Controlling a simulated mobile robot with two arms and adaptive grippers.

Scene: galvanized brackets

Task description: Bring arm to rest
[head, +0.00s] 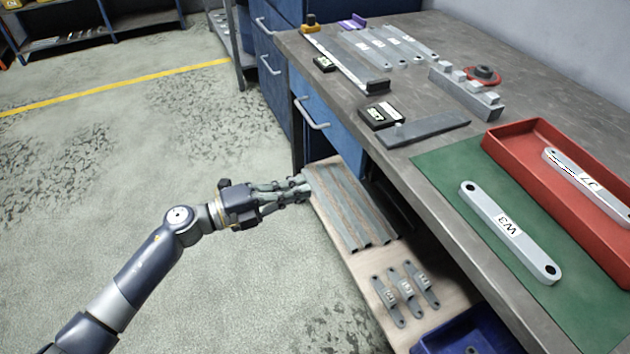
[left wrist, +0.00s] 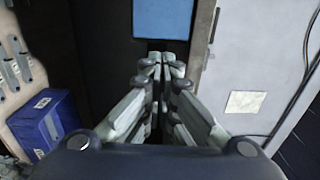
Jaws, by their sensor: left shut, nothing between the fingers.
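My left arm reaches in from the lower left of the head view. Its gripper (head: 298,187) is in front of the workbench, beside the left end of the low shelf and below the bench top. In the left wrist view the fingers (left wrist: 162,60) run forward and meet at their tips, shut with nothing between them. My right gripper is in neither view.
The workbench (head: 300,60) carries a green mat (head: 448,165) with bracket W3 (head: 508,230), and a red tray (head: 500,140) holding bracket J7 (head: 590,185). The low shelf (head: 365,285) holds grey bars (head: 345,205), several small brackets (head: 405,292) and a blue bin (head: 470,325). Floor at left is clear.

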